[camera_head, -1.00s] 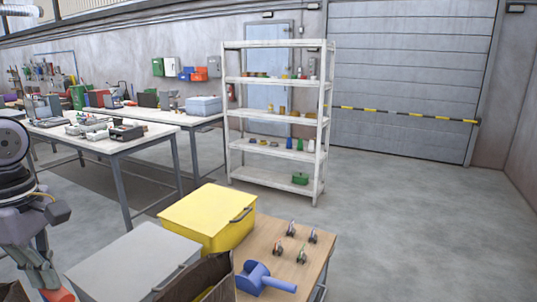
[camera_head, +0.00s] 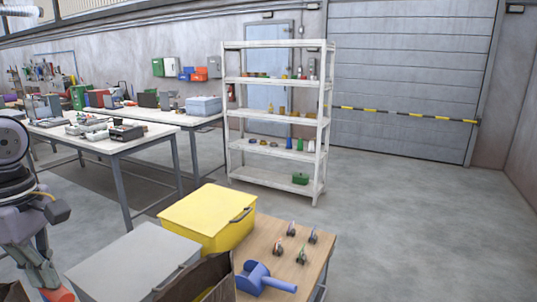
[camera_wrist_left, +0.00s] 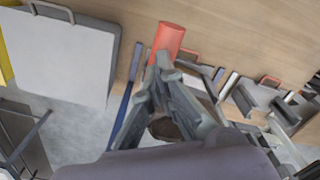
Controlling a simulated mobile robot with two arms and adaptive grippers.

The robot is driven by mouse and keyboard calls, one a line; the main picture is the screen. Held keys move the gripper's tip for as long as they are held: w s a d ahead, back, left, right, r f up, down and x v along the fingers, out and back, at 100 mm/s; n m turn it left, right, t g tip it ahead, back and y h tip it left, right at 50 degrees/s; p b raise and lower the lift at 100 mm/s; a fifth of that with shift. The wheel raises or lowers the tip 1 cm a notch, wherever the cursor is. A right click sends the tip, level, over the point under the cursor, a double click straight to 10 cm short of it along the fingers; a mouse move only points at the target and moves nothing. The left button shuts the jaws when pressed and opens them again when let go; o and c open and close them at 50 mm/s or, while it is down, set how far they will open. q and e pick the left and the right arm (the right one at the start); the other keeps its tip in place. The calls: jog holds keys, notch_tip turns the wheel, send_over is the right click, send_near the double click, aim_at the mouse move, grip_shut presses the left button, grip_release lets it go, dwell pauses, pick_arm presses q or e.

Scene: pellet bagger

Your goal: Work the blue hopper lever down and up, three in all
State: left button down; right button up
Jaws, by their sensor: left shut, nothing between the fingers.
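My left gripper (camera_head: 50,288) is at the lower left of the head view, well left of the blue lever. My right gripper is in neither view.
A yellow box (camera_head: 207,217) and a grey box (camera_head: 135,262) stand left of the blue lever. A dark open box (camera_head: 205,278) is in front. Several small toggle-like parts (camera_head: 301,255) stand behind the lever. A white shelf (camera_head: 277,182) stands farther back. The floor at right is clear.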

pick_arm(q)
notch_tip(320, 180, up, 13)
jog(key=a+p, duration=0.1)
jog(key=p, duration=0.9)
jog(key=shift+w+r, duration=0.2)
jog(key=shift+w, duration=0.1)
jog(key=shift+a, duration=0.1)
jog(key=shift+f, duration=0.1)
